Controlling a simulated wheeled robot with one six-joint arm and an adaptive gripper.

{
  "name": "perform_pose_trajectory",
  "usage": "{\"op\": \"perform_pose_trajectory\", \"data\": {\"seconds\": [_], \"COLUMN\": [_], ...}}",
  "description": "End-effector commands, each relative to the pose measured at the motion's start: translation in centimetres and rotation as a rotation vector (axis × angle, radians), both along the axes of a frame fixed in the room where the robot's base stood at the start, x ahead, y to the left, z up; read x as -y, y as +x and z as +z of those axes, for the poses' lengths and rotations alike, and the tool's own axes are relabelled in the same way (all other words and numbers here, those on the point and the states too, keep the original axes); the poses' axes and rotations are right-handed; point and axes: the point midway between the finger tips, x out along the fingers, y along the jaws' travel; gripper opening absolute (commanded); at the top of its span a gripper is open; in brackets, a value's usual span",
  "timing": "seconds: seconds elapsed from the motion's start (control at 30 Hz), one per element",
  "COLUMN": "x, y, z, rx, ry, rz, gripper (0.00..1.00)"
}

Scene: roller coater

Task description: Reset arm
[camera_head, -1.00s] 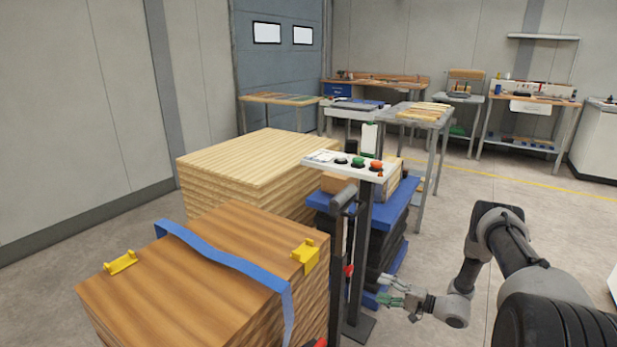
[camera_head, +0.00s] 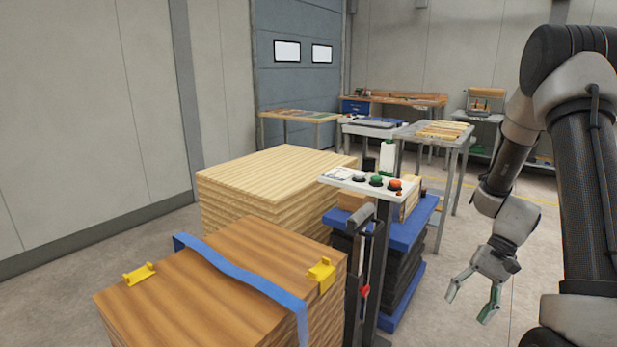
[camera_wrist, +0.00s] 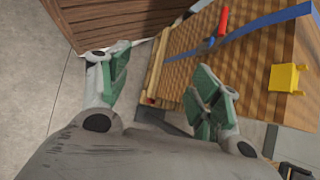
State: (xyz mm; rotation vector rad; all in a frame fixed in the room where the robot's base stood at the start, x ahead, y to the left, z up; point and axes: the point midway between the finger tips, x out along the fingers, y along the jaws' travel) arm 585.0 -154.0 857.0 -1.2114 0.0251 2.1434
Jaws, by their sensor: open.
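My arm stands raised at the right of the head view, folded so that my gripper (camera_head: 470,299) hangs low. The gripper is open and empty, its green-padded fingers spread apart. It is to the right of the blue lift table (camera_head: 408,220) and the control post, apart from both. In the wrist view my gripper (camera_wrist: 160,88) also shows open, with nothing between its fingers.
A control panel (camera_head: 366,184) on a post stands left of my arm. A strapped board stack (camera_head: 215,270) with yellow corner clips and a pale board stack (camera_head: 265,178) fill the left. Workbenches (camera_head: 395,98) line the back. Clear floor (camera_head: 445,250) lies around my gripper.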

Motion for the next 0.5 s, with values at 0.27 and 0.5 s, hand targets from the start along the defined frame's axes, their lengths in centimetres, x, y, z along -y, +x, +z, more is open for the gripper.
{"op": "perform_pose_trajectory", "data": {"seconds": [0.27, 0.5], "x": [1.7, 2.1], "y": [-4.4, -8.5], "z": [10.8, 17.7], "rx": [0.19, 0.421], "ry": [-0.274, -0.45], "rz": [0.174, 0.316], "gripper": [0.63, 0.63]}}
